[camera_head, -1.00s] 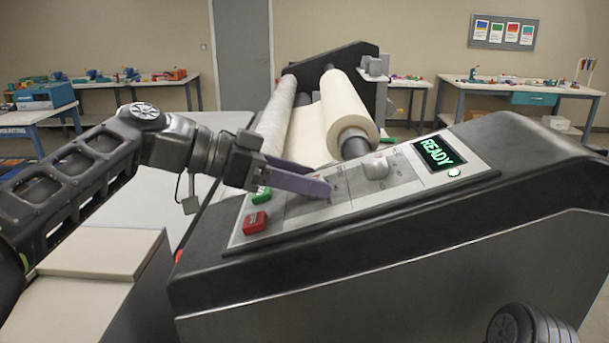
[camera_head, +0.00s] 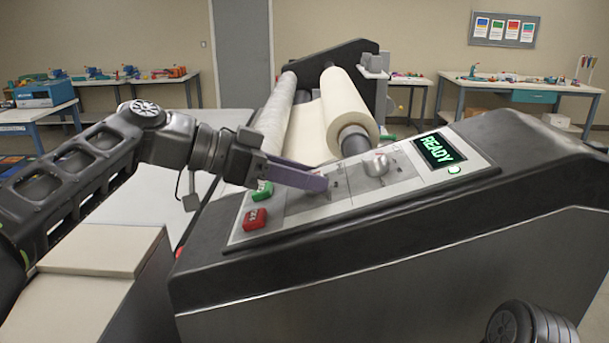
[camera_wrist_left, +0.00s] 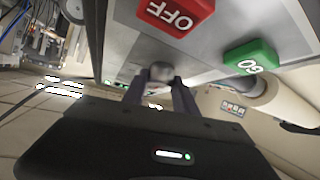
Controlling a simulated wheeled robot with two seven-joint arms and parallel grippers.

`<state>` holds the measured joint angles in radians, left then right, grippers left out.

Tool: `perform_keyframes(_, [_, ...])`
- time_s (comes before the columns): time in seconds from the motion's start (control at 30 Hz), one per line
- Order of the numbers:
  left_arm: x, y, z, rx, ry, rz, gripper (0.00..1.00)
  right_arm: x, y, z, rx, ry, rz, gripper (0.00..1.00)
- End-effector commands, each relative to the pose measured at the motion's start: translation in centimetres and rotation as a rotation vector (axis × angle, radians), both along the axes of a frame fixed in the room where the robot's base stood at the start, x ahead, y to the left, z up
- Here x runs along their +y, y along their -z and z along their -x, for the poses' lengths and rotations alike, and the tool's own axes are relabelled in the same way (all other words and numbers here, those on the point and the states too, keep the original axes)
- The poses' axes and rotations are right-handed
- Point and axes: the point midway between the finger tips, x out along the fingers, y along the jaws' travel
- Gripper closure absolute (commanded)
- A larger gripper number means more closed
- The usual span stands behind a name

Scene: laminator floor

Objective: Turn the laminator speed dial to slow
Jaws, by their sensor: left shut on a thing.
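The laminator's sloping control panel (camera_head: 410,178) carries a green READY display (camera_head: 439,152), a red OFF button (camera_head: 255,219) and a green GO button (camera_head: 262,190). My left gripper (camera_head: 318,185) reaches over the panel from the left. Its purple-grey fingers are shut on a small grey knob (camera_wrist_left: 160,73), seen between the fingertips in the left wrist view; the fingers hide it in the head view. A second silver knob (camera_head: 376,164) stands free to the right, below the display. The panel's small markings are too small to read. My right gripper is out of view.
Film rolls (camera_head: 348,110) lie behind the panel. A stack of pale boards (camera_head: 105,250) is at the front left, beside the machine. Workbenches (camera_head: 525,88) stand far off by the wall. The space above the panel's right half is clear.

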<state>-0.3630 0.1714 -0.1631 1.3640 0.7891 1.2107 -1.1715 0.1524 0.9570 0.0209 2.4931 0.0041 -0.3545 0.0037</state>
Motion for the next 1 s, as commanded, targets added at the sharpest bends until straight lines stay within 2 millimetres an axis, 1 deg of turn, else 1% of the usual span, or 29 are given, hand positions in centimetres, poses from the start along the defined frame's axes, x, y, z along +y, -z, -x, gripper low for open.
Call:
perform_keyframes(0.27, [0.0, 0.0, 0.0, 0.006, -0.017, 0.001, 1.0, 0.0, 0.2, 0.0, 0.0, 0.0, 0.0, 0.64])
perform_keyframes(0.47, [0.0, 0.1, 0.1, 0.025, -0.074, 0.001, 1.0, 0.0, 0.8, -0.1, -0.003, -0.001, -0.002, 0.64])
perform_keyframes(0.77, [-0.1, 0.0, 0.3, 0.091, -0.259, 0.002, 1.0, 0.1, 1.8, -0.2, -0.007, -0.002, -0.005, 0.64])
perform_keyframes(0.87, [-0.2, -0.2, 0.4, 0.121, -0.341, 0.001, 1.0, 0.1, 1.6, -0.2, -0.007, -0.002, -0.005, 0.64])
perform_keyframes(1.0, [-0.3, -0.5, 0.5, 0.164, -0.464, -0.001, 1.0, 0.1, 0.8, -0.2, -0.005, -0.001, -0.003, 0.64])
